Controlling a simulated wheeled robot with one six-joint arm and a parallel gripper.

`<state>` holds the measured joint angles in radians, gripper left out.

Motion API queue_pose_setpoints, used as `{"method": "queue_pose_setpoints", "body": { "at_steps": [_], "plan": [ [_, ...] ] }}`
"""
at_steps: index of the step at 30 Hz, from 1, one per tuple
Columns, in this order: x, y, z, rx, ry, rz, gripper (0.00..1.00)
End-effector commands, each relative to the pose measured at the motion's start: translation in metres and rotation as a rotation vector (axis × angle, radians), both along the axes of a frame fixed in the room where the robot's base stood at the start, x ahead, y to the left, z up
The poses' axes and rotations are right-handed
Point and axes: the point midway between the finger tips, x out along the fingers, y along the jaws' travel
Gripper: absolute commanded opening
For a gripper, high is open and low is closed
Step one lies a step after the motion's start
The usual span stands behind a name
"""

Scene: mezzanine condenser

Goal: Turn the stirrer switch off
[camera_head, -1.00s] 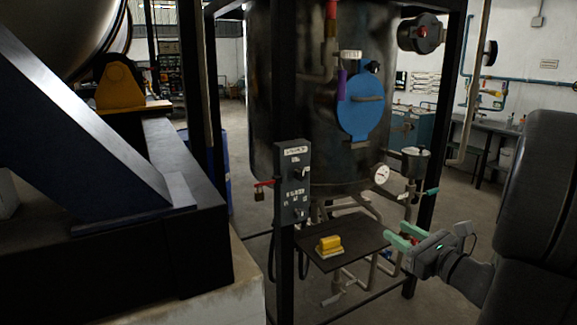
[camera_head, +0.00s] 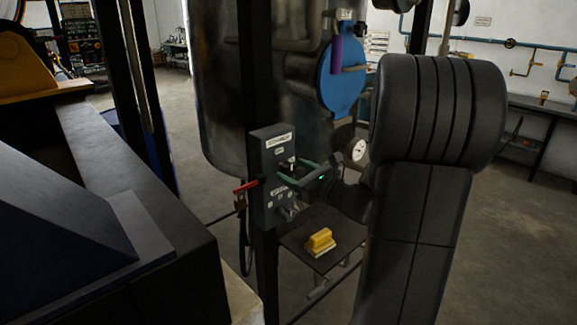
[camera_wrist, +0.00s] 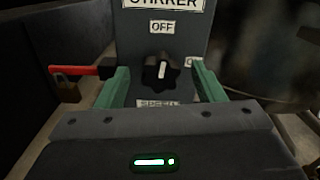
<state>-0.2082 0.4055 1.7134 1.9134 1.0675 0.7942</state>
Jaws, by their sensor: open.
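The stirrer switch is a black knob (camera_wrist: 161,76) with a white pointer line, on a grey control box (camera_head: 275,150) fixed to a dark post. In the wrist view, the STIRRER plate (camera_wrist: 168,3) and OFF label (camera_wrist: 162,27) are above the knob, and a partly hidden ON label (camera_wrist: 193,62) is to its right. The pointer line looks near upright, toward OFF. My gripper (camera_head: 296,171) is open at the box front; it also shows in the wrist view (camera_wrist: 162,73). Its green fingers stand left and right of the knob, with gaps visible. A label below is partly hidden.
A red lever with a padlock (camera_head: 240,200) sticks out left of the box. A second knob (camera_head: 288,212) is lower on the box. A yellow block (camera_head: 320,240) lies on a dark shelf (camera_head: 345,242) below. A large tank (camera_head: 222,110) stands behind.

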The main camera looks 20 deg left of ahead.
Motion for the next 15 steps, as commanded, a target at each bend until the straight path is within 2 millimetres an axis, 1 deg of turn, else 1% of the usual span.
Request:
{"method": "queue_pose_setpoints", "body": {
  "at_steps": [1, 3, 6, 15],
  "plan": [
    [0.003, 0.008, 0.001, -0.001, 0.001, 0.002, 0.62],
    [0.006, 0.015, 0.001, 0.001, 0.0, 0.002, 0.62],
    [0.009, 0.021, 0.0, -0.001, 0.0, 0.0, 0.62],
    [0.011, 0.025, 0.0, 0.0, -0.001, -0.001, 0.62]
  ]
}}
